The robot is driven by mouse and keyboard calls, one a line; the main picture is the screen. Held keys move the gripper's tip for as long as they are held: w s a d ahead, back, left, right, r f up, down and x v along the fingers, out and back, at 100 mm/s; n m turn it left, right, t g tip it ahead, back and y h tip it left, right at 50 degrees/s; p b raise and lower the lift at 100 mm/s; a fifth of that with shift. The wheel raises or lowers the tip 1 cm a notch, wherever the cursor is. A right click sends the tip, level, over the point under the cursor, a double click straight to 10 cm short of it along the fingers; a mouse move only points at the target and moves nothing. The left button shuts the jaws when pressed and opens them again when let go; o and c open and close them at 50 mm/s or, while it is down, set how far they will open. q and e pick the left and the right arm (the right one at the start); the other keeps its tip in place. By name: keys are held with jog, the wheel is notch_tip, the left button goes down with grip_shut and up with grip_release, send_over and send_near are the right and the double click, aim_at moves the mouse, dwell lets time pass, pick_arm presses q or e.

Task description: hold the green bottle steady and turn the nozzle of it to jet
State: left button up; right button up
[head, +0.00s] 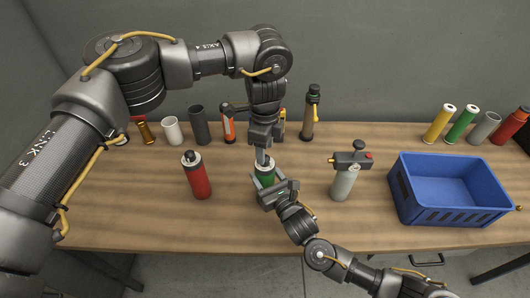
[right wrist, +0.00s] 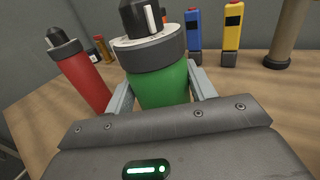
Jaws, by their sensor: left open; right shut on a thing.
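The green bottle (head: 265,180) stands on the wooden table near the middle, largely hidden by my grippers. My right gripper (head: 275,190) is shut around its body from the front. In the right wrist view the green body (right wrist: 162,88) sits between the two fingers, upright or nearly so. Its black nozzle (right wrist: 138,16) carries a white mark and rises from a dark grey collar with a pale top face. The lettering there is too small to read. My left gripper (head: 262,155) points down from above, open, right at the bottle's top; contact with the nozzle cannot be told.
A blue crate (head: 402,197) is further right. Several cylinders and tools line the table's back. Bare table lies between these bottles.

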pick_arm(q)
notch_tip(320, 180, up, 9)
jog(key=shift+r, duration=0.2)
pick_arm(e)
jog(key=shift+f, duration=0.1)
jog(key=o, duration=1.3)
jog(key=shift+c, duration=0.2)
